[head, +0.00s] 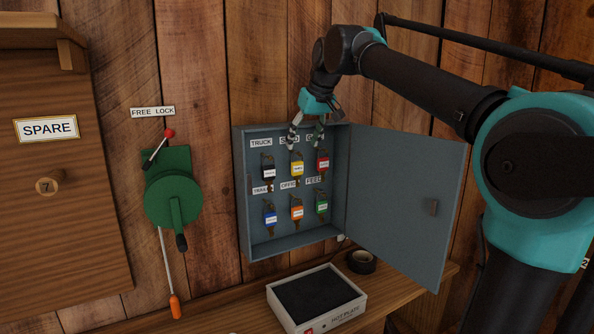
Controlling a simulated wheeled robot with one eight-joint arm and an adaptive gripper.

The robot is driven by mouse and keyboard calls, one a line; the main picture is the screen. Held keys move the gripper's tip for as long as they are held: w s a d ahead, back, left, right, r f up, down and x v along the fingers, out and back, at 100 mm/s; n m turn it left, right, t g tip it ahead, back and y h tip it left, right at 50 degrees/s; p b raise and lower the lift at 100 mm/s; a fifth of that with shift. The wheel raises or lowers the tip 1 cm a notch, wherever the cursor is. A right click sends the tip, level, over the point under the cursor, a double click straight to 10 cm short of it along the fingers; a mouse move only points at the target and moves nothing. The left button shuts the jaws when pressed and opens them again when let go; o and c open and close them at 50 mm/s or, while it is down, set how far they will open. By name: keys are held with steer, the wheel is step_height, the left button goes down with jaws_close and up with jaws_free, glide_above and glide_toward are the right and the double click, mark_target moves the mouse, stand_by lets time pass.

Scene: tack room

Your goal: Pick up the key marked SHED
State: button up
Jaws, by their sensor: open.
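The open grey key cabinet (242,200) hangs on the plank wall with two rows of tagged keys. The yellow-tagged key (297,168) hangs in the middle of the top row. The label above it is partly covered by a gripper finger, so I cannot read it whole. My gripper (306,147) is open and empty, pointing down at the cabinet's upper edge. Its fingers are over the top-row labels, just above the yellow and red tags. I cannot tell how far they are in front of the keys.
Neighbouring keys are black (268,171), red (322,164), blue (270,218), orange (297,213) and green (321,207). The cabinet door (400,190) swings out to the right. Below are a shelf (205,318), a black-topped box (347,312) and a tape roll (361,262). A green crank (172,200) is left.

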mark_target(299, 152)
steer(key=shift+x, duration=3.6)
steer(key=shift+w+d, duration=0.1)
steer(key=shift+w, duration=0.05)
steer(key=shift+r, duration=0.1)
steer(key=c, duration=1.2)
steer(key=shift+r, duration=0.1)
